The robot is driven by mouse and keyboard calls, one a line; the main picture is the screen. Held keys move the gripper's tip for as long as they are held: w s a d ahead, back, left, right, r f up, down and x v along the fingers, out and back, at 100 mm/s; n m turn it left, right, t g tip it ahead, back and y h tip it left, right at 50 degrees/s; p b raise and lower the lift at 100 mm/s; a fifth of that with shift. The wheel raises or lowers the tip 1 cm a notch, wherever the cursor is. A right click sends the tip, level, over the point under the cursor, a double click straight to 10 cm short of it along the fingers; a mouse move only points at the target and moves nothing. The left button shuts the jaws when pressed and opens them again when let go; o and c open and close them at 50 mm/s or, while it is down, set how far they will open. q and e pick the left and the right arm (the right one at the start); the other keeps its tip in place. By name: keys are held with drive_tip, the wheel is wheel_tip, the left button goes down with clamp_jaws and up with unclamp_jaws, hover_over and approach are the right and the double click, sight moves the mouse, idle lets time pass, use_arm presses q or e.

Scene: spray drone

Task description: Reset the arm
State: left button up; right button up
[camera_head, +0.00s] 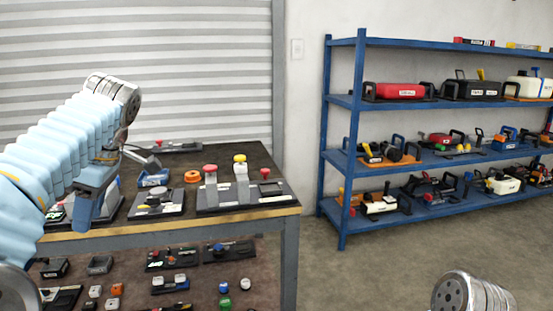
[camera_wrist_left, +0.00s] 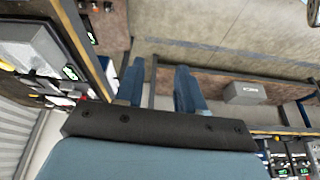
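My left arm (camera_head: 75,140), in a light blue sleeve, comes in from the left in the head view. Its gripper (camera_head: 92,207) has blue fingers and points down near the front left of the workbench, partly covering the devices behind it. In the left wrist view the two blue fingers of the left gripper (camera_wrist_left: 160,82) stand apart with nothing between them. Of my right arm only a round metal part (camera_head: 472,292) shows at the bottom right of the head view. The right gripper is not in view.
The workbench (camera_head: 262,166) carries a black base with red and yellow knobbed levers (camera_head: 241,168), an orange ring (camera_head: 192,176) and other devices. More small items lie on its lower shelf. A blue rack (camera_head: 344,149) with tools stands right. Floor (camera_head: 350,270) between them is clear.

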use_arm(q)
drive_tip(key=w+d+f+m+t, duration=0.1)
drive_tip(key=w+d+f+m, duration=0.2)
drive_tip(key=f, duration=0.5)
drive_tip(key=w+d+f+m, duration=0.2)
drive_tip(key=w+f+m, duration=0.2)
drive_tip(key=w+f, duration=0.3)
drive_tip(key=d+f+m+h, duration=0.2)
drive_tip(key=d+f+m, duration=0.1)
drive_tip(key=f, duration=0.7)
drive_tip(key=d+f+m+h, duration=0.1)
drive_tip(key=d+f+m, duration=0.15)
drive_tip(key=f, duration=0.75)
drive_tip(key=s+d+f+m+h, duration=0.2)
drive_tip(key=s+d+f, duration=0.25)
drive_tip(key=f, duration=0.45)
drive_tip(key=s+d+f+m+h, duration=0.2)
drive_tip(key=s+d+f, duration=0.25)
drive_tip(key=f, duration=0.45)
drive_tip(key=s+d+f+m, duration=0.1)
drive_tip(key=s+d+f, duration=0.1)
drive_tip(key=s, duration=0.5)
drive_tip(key=s+d+f+m+h, duration=0.1)
drive_tip(key=s+f, duration=0.3)
drive_tip(key=s, duration=0.4)
drive_tip(key=shift+d+f+t+h, duration=0.2)
drive_tip(key=shift+d+t+h, duration=0.15)
drive_tip(key=shift+d, duration=0.4)
